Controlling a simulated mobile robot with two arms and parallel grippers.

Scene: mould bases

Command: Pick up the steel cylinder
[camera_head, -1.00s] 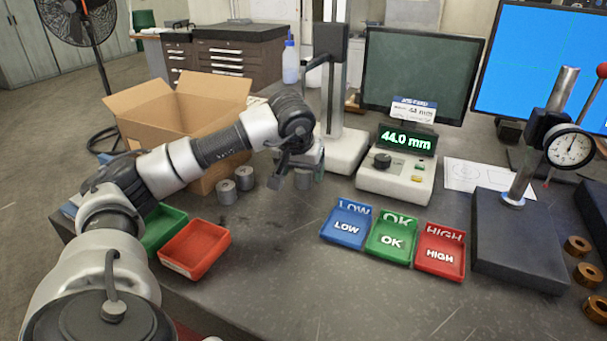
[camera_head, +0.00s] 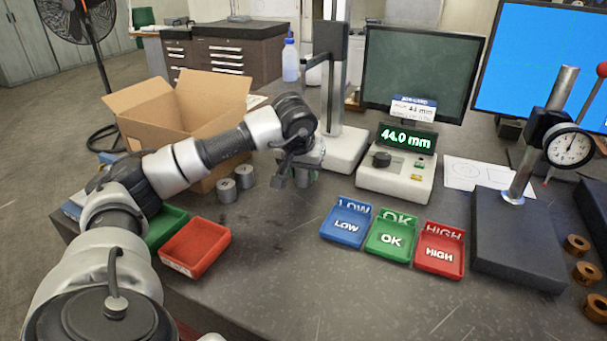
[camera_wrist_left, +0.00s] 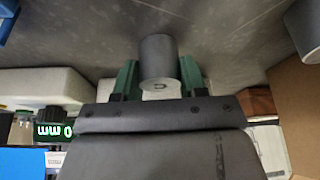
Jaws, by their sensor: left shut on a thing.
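A grey steel cylinder (camera_wrist_left: 157,58) stands between the two green fingers of my left gripper (camera_wrist_left: 158,68) in the left wrist view. The gripper is shut on it, one finger on each side. In the head view my left gripper (camera_head: 296,168) is low over the bench, and the cylinder (camera_head: 303,180) shows partly behind it. Two more steel cylinders (camera_head: 227,190) (camera_head: 244,176) stand on the bench to the left of the gripper. My right gripper is not in view.
An open cardboard box (camera_head: 150,125) stands behind the left arm. A gauge stand (camera_head: 346,150) and a readout showing 44.0 mm (camera_head: 400,180) are close by. LOW (camera_head: 345,240), OK (camera_head: 388,252) and HIGH (camera_head: 437,268) trays lie right. The front middle bench is clear.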

